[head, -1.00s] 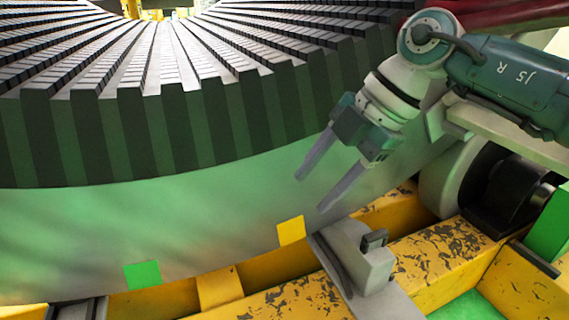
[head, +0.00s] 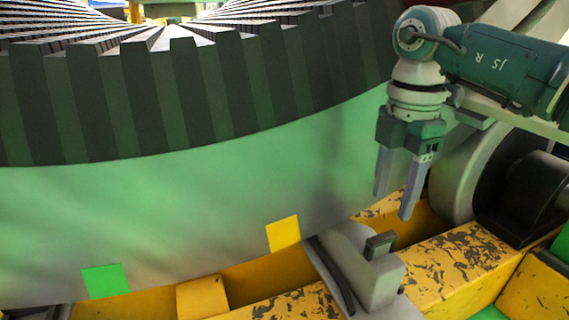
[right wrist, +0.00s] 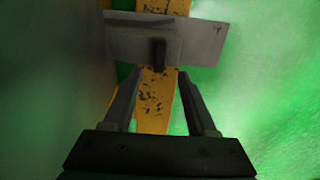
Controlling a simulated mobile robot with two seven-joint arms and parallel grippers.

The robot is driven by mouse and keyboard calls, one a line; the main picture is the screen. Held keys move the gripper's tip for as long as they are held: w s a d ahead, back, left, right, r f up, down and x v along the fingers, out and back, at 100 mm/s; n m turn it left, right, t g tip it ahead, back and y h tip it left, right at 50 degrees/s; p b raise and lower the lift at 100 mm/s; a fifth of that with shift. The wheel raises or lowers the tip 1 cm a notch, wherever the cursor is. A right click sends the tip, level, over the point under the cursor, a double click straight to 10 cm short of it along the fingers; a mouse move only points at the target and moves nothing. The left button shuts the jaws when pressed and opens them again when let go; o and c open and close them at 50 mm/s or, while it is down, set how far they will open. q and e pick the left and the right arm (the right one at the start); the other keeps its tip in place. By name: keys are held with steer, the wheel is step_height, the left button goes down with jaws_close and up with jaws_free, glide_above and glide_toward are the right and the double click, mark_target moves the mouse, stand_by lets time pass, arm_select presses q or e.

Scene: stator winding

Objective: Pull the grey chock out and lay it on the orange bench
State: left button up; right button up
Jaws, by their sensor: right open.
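The grey chock (head: 358,264) sits on the yellow beam at the lower right of the head view, against the lower side of the big round stator. It has a small dark handle (head: 380,244) on top. My right gripper (head: 393,205) points down, open and empty, above and a little to the right of the chock, apart from it. In the right wrist view the chock (right wrist: 190,42) and its dark handle (right wrist: 158,53) lie ahead of the open fingers (right wrist: 157,100). The orange bench cannot be made out. My left gripper is not in view.
The stator (head: 190,210), with dark teeth above a smooth grey-green side, fills the left and middle. A yellow square (head: 283,233) and a green square (head: 106,281) are on its side. The worn yellow beam (head: 455,263) runs below. A grey and black roller (head: 525,200) stands at right.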

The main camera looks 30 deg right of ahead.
mark_target(383, 236)
step_height(383, 236, down, 9)
steer(key=b, duration=0.6)
steer(key=shift+f+b, duration=0.1)
steer(key=shift+b, duration=0.2)
steer(key=shift+c, duration=0.4)
steer(key=c, duration=0.6)
jaws_close()
